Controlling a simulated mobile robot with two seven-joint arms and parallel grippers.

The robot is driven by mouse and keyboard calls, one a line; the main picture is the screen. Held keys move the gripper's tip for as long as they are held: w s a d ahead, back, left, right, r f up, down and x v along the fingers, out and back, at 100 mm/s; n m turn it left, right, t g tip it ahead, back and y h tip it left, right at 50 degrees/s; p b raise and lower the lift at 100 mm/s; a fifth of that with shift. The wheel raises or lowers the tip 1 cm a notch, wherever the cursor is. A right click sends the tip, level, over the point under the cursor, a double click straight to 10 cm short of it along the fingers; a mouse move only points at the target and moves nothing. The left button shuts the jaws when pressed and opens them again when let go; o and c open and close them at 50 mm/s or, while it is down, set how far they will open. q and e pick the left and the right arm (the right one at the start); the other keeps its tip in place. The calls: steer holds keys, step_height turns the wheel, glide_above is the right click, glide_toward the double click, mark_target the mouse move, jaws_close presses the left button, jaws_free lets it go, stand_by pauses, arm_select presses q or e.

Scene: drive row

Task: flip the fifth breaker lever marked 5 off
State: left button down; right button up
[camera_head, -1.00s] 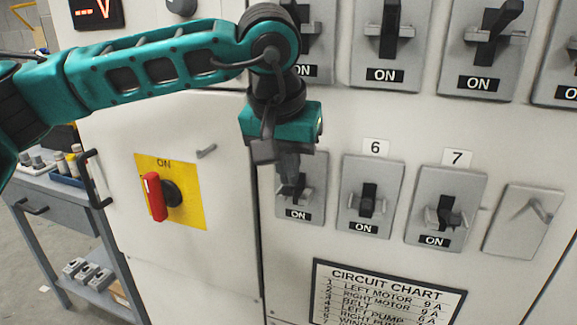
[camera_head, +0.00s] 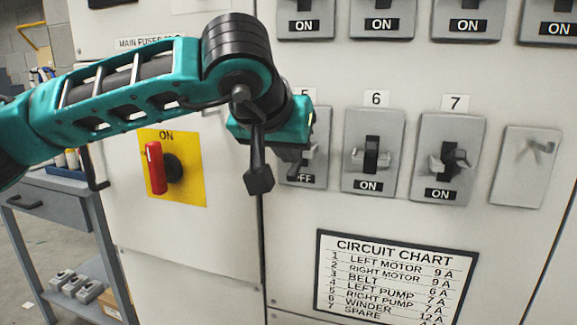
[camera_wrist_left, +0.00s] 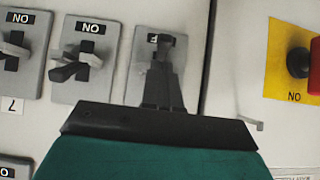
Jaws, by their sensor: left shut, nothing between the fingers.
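The fifth breaker (camera_head: 320,132) is a grey plate under a partly covered number 5. Its label ends in FF, so it reads OFF. My left gripper (camera_head: 297,172) is shut and empty in front of this breaker, hiding much of its lever. In the left wrist view, which is upside down, the shut fingers (camera_wrist_left: 164,55) overlap the fifth breaker's plate (camera_wrist_left: 139,68), with an F showing beside them. I cannot tell whether they touch the lever. My right gripper is not in view.
Breaker 6 (camera_head: 374,135) and breaker 7 (camera_head: 470,130) beside it read ON. A row above also reads ON. A red rotary switch (camera_head: 155,168) on a yellow plate is to the left. A circuit chart (camera_head: 395,290) hangs below.

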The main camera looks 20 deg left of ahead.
arm_select(q)
steer(key=shift+r, duration=0.4)
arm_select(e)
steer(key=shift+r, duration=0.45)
arm_select(q)
steer(key=shift+r+p, duration=0.6)
steer(key=shift+r, duration=0.1)
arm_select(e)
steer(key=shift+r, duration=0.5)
